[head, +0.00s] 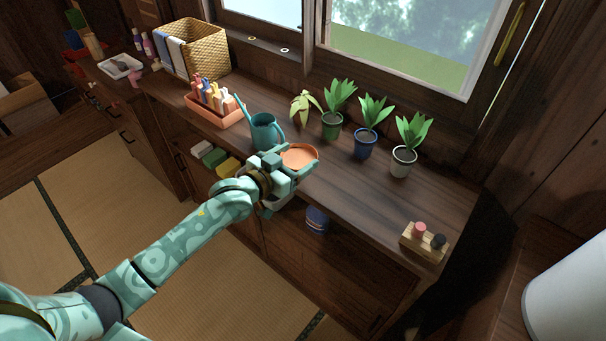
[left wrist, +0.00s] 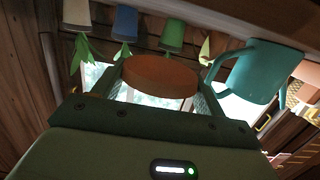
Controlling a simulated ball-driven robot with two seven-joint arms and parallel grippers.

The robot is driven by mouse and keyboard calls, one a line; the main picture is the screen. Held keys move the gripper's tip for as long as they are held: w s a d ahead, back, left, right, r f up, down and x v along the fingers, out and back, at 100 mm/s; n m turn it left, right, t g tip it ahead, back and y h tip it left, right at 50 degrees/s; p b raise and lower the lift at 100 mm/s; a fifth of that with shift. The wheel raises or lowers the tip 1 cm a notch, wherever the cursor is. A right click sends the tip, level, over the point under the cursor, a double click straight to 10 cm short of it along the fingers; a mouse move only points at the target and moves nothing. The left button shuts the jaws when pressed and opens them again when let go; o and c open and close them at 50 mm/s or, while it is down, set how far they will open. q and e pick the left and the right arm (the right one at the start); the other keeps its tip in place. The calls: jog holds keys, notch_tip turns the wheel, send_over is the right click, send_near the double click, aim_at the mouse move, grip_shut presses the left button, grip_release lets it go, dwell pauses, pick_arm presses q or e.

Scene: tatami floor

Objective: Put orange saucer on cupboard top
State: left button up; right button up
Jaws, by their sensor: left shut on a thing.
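The orange saucer (head: 298,155) is a shallow round dish, held between the fingers of my left gripper (head: 294,165) over the front part of the cupboard top (head: 340,193). In the left wrist view the saucer (left wrist: 160,76) sits between both fingers of my left gripper (left wrist: 157,92). Whether the saucer touches the wood is hard to tell. The cupboard top is dark wood below the window. My right gripper is not in view.
A teal watering can (head: 265,132) stands just left of the saucer. Several potted plants, such as the blue pot (head: 364,147), stand behind it. An orange tray of bottles (head: 214,112) and a wicker basket (head: 205,50) are further left. A wooden stand (head: 423,243) is right; bare wood lies between.

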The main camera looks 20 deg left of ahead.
pick_arm(q)
jog(key=shift+w+d+f+b, duration=0.25)
jog(key=shift+d+f, duration=0.1)
jog(key=shift+f, duration=0.15)
jog(key=shift+w+d+f+b, duration=0.1)
jog(key=shift+w+d+f, duration=0.2)
jog(key=shift+f, duration=0.2)
notch_tip(320, 180, down, 4)
jog(key=shift+d+r+b, duration=0.1)
jog(key=shift+d+b, duration=0.05)
jog(key=shift+b, duration=1)
jog(key=shift+r, duration=0.25)
jog(key=shift+f, duration=0.15)
jog(key=o, duration=1)
jog(key=shift+c, duration=0.2)
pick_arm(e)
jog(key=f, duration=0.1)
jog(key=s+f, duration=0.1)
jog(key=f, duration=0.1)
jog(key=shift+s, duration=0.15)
